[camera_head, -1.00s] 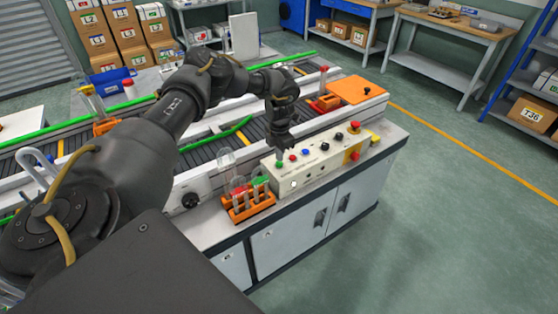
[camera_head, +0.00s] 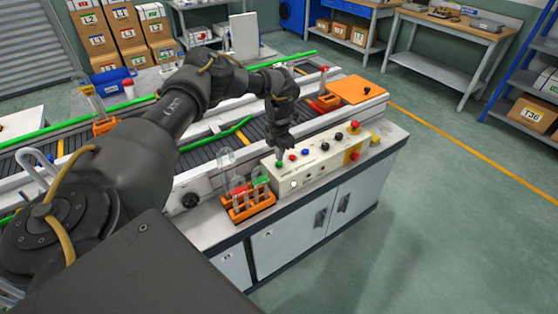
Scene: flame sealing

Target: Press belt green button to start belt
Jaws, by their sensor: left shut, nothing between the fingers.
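The control panel (camera_head: 318,164) is a cream box on the front counter of the belt. It carries a row of green, red, blue and black buttons, with a red mushroom button at its right end. The green button (camera_head: 279,164) is at the left end of the row. My left gripper (camera_head: 281,158) is shut and empty, pointing down with its tips just above or at the green button; I cannot tell whether they touch. The belt (camera_head: 200,154) runs behind the panel, partly hidden by my left arm. My right gripper is not in view.
An orange rack (camera_head: 248,208) with several tubes stands just left of the panel. An orange plate (camera_head: 355,90) lies at the belt's right end. A black knob (camera_head: 190,200) sits on the belt's front side. Floor to the right is clear.

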